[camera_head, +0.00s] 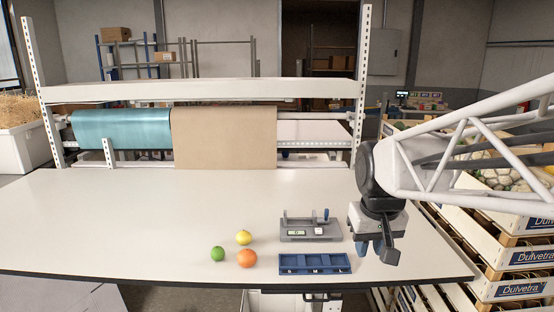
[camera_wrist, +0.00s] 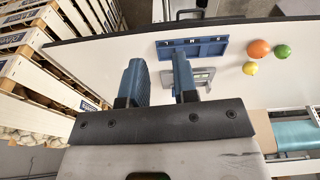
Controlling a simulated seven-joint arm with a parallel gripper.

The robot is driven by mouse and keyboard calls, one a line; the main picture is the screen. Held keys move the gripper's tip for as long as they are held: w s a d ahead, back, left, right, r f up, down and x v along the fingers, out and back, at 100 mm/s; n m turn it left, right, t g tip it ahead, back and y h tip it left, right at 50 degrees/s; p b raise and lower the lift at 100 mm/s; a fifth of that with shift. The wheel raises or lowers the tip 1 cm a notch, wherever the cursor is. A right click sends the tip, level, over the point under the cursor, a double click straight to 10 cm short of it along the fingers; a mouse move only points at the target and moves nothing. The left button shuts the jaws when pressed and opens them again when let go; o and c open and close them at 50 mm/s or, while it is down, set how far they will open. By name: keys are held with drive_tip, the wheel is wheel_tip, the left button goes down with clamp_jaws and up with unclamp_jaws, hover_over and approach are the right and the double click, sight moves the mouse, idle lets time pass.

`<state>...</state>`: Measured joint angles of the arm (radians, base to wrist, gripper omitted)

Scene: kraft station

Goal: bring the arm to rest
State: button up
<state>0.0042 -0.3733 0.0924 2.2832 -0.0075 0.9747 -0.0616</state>
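My gripper (camera_head: 376,250) hangs above the right end of the white table (camera_head: 120,215), to the right of the blue tray and the grey device. In the wrist view its two blue fingers (camera_wrist: 160,82) stand apart with nothing between them. The table's right part shows beyond the fingers in that view. My arm comes in from the right in the head view.
A blue compartment tray (camera_head: 315,264) and a grey device (camera_head: 310,228) lie on the table. A lime (camera_head: 217,254), a lemon (camera_head: 243,237) and an orange (camera_head: 247,259) sit left of them. Stacked crates (camera_head: 520,258) stand right. The table's left is clear.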

drive_tip(key=s+f, duration=0.2)
drive_tip(key=s, duration=0.5)
drive_tip(key=s+f, duration=0.2)
drive_tip(key=s, duration=0.6)
drive_tip(key=shift+f+m+t, duration=0.3)
drive_tip(key=shift+m+t, duration=0.1)
